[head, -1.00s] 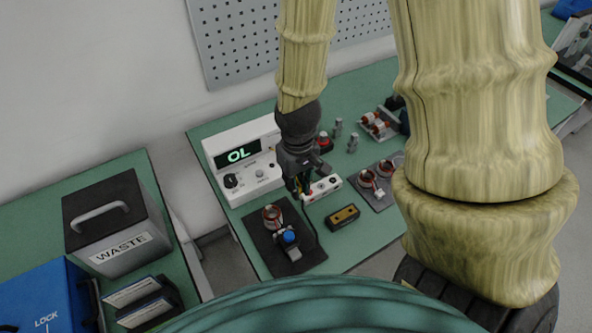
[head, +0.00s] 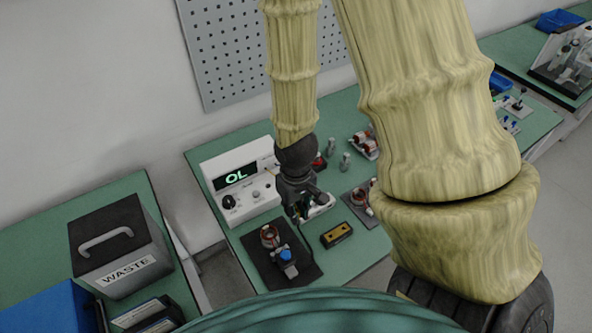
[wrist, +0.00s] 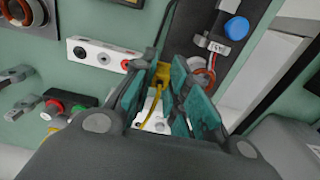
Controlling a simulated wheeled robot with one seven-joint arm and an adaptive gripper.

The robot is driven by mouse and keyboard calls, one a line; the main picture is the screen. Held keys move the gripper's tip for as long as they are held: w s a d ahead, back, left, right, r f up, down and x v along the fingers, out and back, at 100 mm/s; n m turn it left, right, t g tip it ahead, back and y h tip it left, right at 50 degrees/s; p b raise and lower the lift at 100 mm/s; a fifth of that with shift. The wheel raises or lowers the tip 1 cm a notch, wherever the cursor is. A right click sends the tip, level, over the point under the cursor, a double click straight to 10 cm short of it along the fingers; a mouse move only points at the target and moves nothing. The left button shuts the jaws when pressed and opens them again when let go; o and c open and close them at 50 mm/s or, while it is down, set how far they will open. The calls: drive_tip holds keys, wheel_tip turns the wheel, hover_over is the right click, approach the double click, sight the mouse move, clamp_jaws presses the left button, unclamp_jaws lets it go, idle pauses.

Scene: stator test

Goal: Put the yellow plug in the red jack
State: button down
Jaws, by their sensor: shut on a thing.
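My gripper (wrist: 163,78) is shut on the yellow plug (wrist: 161,72), which sits between the teal fingers with its yellow cable trailing back toward the wrist. The white jack block (wrist: 88,52) lies left of the fingers in the wrist view. It has dark sockets and the red jack (wrist: 125,64) at its end closest to my gripper. The plug appears beside the red jack, apart from it in the picture; its tip and height are unclear. In the head view my gripper (head: 299,216) covers the left end of the jack block (head: 321,209).
The meter (head: 240,181) reading OL stands left of my gripper. A dark mat (head: 299,272) carries a stator (head: 269,236) and a blue-knobbed part (head: 285,255). A black-and-yellow block (head: 336,234) lies right. A red button (head: 319,162) and metal cylinders stand behind.

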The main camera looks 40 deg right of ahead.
drive_tip(key=shift+r+p, duration=0.25)
drive_tip(key=shift+p, duration=0.15)
drive_tip(key=shift+d, duration=0.1)
drive_tip(key=w+d, duration=0.1)
drive_tip(key=w+d+p, duration=0.1)
drive_tip(key=d, duration=0.1)
drive_tip(key=w+d, duration=0.1)
drive_tip(key=d, duration=0.1)
drive_tip(key=shift+w+f+p, duration=0.1)
drive_tip(key=shift+f+p, duration=0.05)
drive_tip(key=shift+p, duration=0.25)
drive_tip(key=shift+f, duration=0.15)
drive_tip(key=shift+f+b, duration=1.1)
drive_tip(key=shift+f, duration=0.8)
drive_tip(key=shift+a+f, duration=0.1)
drive_tip(key=shift+f, duration=1.1)
idle(0.9)
